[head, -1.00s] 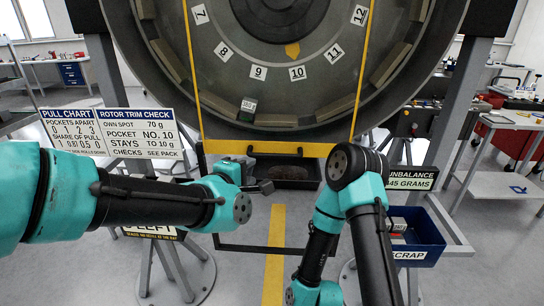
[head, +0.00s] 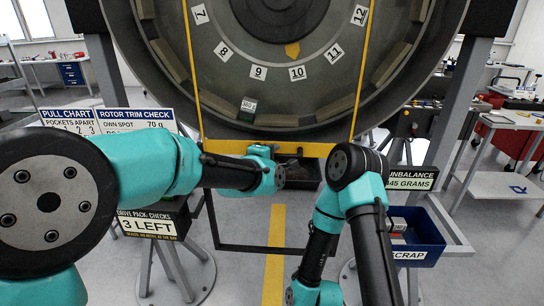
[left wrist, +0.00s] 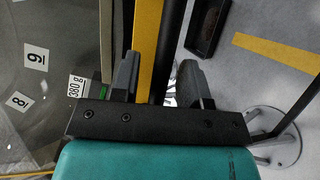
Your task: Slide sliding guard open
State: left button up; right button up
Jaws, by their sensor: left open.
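The sliding guard (head: 268,148) is a yellow-edged frame in front of the big grey rotor, with a thick yellow bar along its bottom. The rotor's numbered pockets show through it. I cannot tell whether either finger touches. My right arm hangs at the lower right; its gripper is not visible.
A black frame (head: 208,220) runs down below the guard. A blue scrap bin (head: 420,232) stands at the right and a "3 LEFT" sign (head: 150,224) at the left. A dark tray (left wrist: 207,25) shows in the left wrist view.

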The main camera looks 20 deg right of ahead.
pick_arm(q)
jog(key=shift+c, duration=0.5)
grip_shut()
